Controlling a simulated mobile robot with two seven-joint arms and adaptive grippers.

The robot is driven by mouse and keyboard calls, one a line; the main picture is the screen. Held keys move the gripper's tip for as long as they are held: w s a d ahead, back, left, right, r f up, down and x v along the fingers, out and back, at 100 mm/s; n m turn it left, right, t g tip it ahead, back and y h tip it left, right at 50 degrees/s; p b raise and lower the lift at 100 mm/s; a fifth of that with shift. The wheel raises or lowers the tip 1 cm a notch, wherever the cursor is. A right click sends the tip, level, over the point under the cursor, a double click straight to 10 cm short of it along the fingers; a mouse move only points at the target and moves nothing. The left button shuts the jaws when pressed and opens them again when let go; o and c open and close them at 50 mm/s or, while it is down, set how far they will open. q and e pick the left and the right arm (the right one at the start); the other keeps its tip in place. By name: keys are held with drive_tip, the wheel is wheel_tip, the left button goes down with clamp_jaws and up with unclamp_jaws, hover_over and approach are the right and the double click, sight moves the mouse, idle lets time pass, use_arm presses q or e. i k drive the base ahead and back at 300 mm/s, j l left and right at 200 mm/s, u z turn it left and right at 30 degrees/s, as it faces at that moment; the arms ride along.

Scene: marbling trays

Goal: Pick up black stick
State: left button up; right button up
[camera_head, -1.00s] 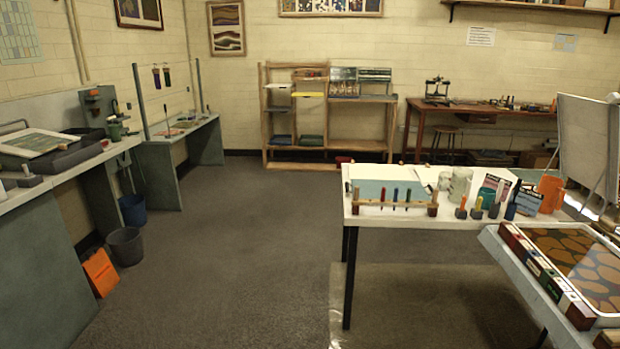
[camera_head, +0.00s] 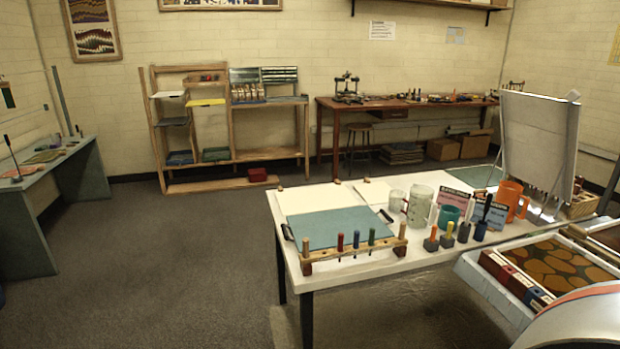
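A thin black stick (camera_head: 11,152) stands slightly tilted on the grey bench (camera_head: 75,163) at the left edge. On the white table (camera_head: 375,265), a dark, black-topped tool (camera_head: 484,214) stands upright at the right of a row of short-handled tools. I cannot tell which of these is the task's black stick. Neither of my grippers is in view.
A wooden rack (camera_head: 354,250) with several coloured handles stands at the white table's front edge. Cups, including an orange mug (camera_head: 513,199), stand behind the tools. A marbling tray (camera_head: 469,262) is at lower right. The left floor is clear.

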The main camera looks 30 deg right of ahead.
sight(490, 196)
drive_tip(key=i+u, duration=0.15)
drive_tip(key=i, duration=1.35)
drive_tip(key=i+z, duration=0.1)
drive_tip(key=z, duration=0.8)
drive_tip(key=i+j+z, duration=0.15)
drive_tip(key=z, duration=1.95)
